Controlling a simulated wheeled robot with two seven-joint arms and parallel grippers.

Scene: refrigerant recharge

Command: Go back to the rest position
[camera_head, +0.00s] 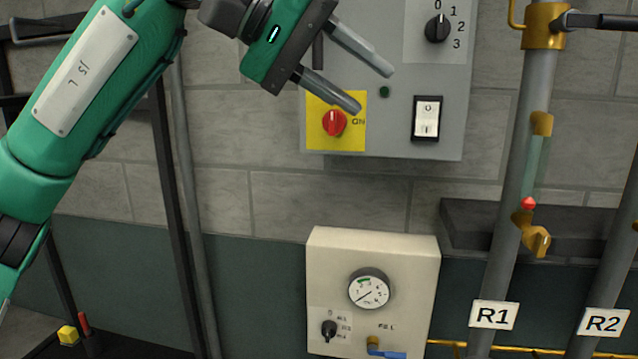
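My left gripper (375,87) comes in from the upper left on the green arm. Its two grey fingers are spread apart with nothing between them. They are in front of the grey control box (385,132), above the red knob (334,123) on its yellow plate. From this one view I cannot tell whether a finger touches the box. My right gripper is not in view.
The control box has a black dial (437,28) and a rocker switch (427,118). Below is a cream gauge panel (373,250) with a blue-handled valve (386,349). Black frame posts (172,190) stand at left.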

